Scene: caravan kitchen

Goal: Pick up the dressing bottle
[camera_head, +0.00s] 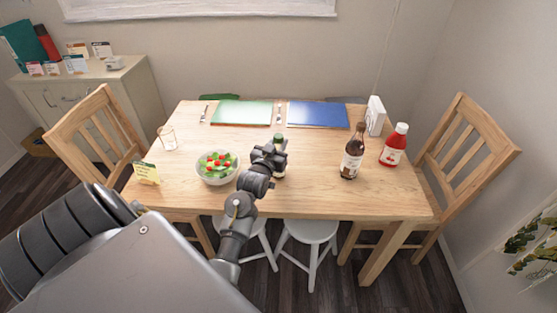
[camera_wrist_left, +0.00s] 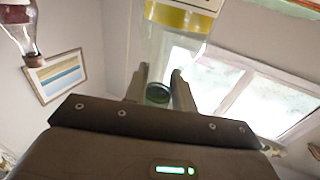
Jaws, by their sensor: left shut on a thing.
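The dressing bottle (camera_head: 280,171) stands near the middle of the table in the head view, right of the salad bowl, and is partly hidden behind my left gripper (camera_head: 275,155). In the left wrist view the clear bottle (camera_wrist_left: 170,45) has a yellow and white label and a dark green cap (camera_wrist_left: 157,93). There the fingers of my left gripper (camera_wrist_left: 158,82) are on either side of the bottle's neck, shut on it. I cannot tell whether its base touches the table. My right gripper is not in view.
A salad bowl (camera_head: 217,178) is close on the left. A brown bottle (camera_head: 352,155) and a red ketchup bottle (camera_head: 394,146) stand to the right. Green (camera_head: 241,112) and blue (camera_head: 318,115) mats lie behind.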

